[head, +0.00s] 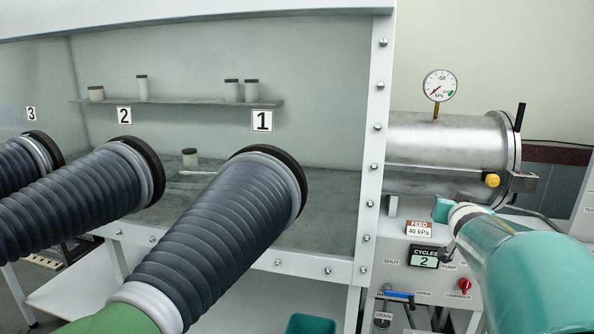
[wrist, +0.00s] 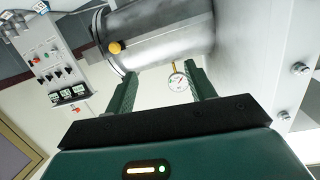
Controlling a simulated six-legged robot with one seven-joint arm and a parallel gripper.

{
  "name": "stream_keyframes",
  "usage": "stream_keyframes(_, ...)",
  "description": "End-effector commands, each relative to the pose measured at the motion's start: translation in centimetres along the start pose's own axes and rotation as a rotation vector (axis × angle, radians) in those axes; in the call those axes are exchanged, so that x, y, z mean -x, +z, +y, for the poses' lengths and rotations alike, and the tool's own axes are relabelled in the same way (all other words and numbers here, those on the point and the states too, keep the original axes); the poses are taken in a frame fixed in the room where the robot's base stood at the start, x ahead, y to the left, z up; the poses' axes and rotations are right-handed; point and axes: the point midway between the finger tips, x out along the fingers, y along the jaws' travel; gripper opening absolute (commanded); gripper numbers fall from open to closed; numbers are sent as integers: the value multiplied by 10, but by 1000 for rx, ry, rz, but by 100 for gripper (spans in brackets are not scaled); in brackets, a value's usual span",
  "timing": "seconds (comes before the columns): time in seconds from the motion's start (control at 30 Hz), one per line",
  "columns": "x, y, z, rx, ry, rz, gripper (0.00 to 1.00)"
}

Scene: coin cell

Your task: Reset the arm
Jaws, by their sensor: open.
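My gripper (wrist: 160,78) shows in the wrist view with its two green fingers spread apart and nothing between them. In the head view my teal arm (head: 535,275) reaches in from the lower right, in front of the control panel and below the steel chamber (head: 440,145). The fingers cannot be made out in the head view. In the wrist view, turned over, the chamber (wrist: 165,35) and its pressure gauge (wrist: 178,81) lie beyond the fingers. I cannot tell how far the fingers are from them.
The glovebox with gloves (head: 215,235) fills the left. A yellow knob (head: 491,180) and black lever (head: 520,117) are on the chamber's right end. The panel has a cycles display (head: 424,257) reading 2, a red knob (head: 465,284) and a blue drain handle (head: 395,294).

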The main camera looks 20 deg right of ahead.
Motion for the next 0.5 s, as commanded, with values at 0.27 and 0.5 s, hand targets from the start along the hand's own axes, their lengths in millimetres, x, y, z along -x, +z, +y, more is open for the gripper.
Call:
stream_keyframes(0.27,120,80,-133,115,-128,-348,55)
stream_keyframes(0.5,247,164,-194,310,-335,-653,55)
